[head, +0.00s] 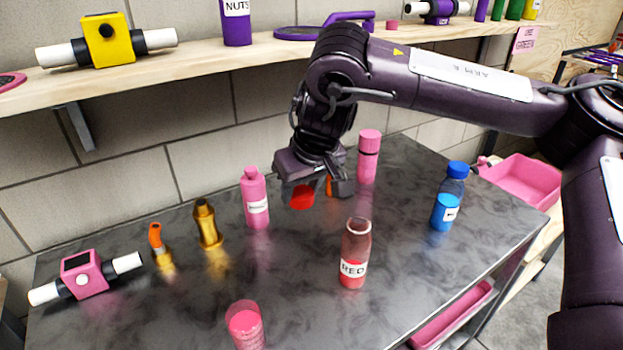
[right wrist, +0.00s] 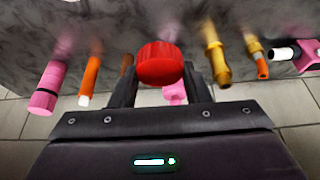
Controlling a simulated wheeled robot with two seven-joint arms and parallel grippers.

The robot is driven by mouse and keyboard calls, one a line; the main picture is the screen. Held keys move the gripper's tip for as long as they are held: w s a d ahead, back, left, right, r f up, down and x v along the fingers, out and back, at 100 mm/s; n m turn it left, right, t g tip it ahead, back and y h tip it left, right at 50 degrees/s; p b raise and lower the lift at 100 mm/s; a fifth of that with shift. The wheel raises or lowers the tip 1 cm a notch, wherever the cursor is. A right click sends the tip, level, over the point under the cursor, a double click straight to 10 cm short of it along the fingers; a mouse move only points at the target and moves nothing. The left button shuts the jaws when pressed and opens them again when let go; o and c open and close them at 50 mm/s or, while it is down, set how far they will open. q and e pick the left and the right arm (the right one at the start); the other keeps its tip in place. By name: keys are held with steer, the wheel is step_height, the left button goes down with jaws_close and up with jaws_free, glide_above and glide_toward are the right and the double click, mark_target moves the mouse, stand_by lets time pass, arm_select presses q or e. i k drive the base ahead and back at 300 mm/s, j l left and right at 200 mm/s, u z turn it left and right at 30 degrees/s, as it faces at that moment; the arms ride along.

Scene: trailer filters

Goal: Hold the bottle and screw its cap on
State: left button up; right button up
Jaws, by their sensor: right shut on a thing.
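A clear bottle labelled RED (head: 352,268), with red contents low inside, stands upright on the dark table (head: 300,290). Its mouth is open and nothing holds it. My right gripper (head: 318,188) is shut on a red cap (head: 301,196), above the table and up and to the left of the bottle's mouth in the head view. In the right wrist view the ribbed red cap (right wrist: 160,63) sits between the two fingers. The bottle is not seen in that view. My left gripper is not in view.
A pink bottle (head: 255,200), a pink flask (head: 368,158) and a blue-capped bottle (head: 447,198) stand around. Gold fittings (head: 208,225) and a pink pipe device (head: 85,275) are at left; a pink cup (head: 244,324) is in front. A wooden shelf (head: 200,70) runs behind.

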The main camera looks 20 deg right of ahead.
mark_target(355, 251)
steer(key=l, duration=0.45)
steer(key=k+l+u, duration=0.15)
steer(key=l, duration=0.75)
steer(key=k+l+u, duration=0.1)
steer(key=l, duration=0.35)
